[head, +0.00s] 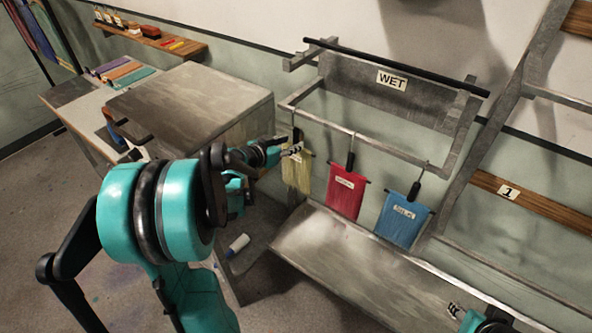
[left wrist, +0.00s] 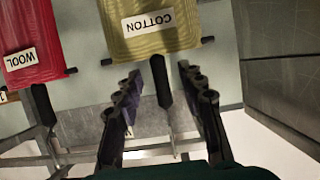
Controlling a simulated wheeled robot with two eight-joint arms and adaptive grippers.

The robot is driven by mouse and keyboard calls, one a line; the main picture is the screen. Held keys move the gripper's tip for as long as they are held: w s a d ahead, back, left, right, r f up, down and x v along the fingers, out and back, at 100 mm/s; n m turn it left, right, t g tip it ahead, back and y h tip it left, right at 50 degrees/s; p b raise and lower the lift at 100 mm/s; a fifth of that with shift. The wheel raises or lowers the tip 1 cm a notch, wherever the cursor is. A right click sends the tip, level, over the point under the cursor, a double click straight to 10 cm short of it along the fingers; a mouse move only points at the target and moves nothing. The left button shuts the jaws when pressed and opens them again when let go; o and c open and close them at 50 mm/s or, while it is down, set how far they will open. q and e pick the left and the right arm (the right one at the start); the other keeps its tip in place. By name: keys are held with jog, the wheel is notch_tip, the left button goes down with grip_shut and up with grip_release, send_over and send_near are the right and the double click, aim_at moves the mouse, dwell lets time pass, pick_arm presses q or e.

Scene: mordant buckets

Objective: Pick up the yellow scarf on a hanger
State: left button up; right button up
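The yellow scarf (head: 297,173) hangs from its hanger at the left end of the grey rack's front bar. It carries a COTTON label and shows upside down in the left wrist view (left wrist: 155,42). The hanger's black grip (left wrist: 161,82) lies in line between the two fingers of my left gripper (left wrist: 158,78). My left gripper (head: 294,149) is open, with a gap on each side of the grip. In the head view it covers part of the scarf's top. My right gripper (head: 456,311) is at the lower right, partly cut off, and its opening is unclear.
A red scarf (head: 346,196) labelled WOOL and a blue scarf (head: 403,220) hang to the right on the same bar (head: 362,139). A metal trough (head: 330,248) lies below. A grey cabinet (head: 190,100) stands to the left.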

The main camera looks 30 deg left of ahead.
aim_at(294, 142)
pick_arm(q)
jog(key=b+x, duration=0.1)
jog(key=x, duration=0.3)
jog(key=shift+s, duration=0.15)
jog(key=c, duration=0.3)
grip_shut()
jog(key=shift+r, duration=0.1)
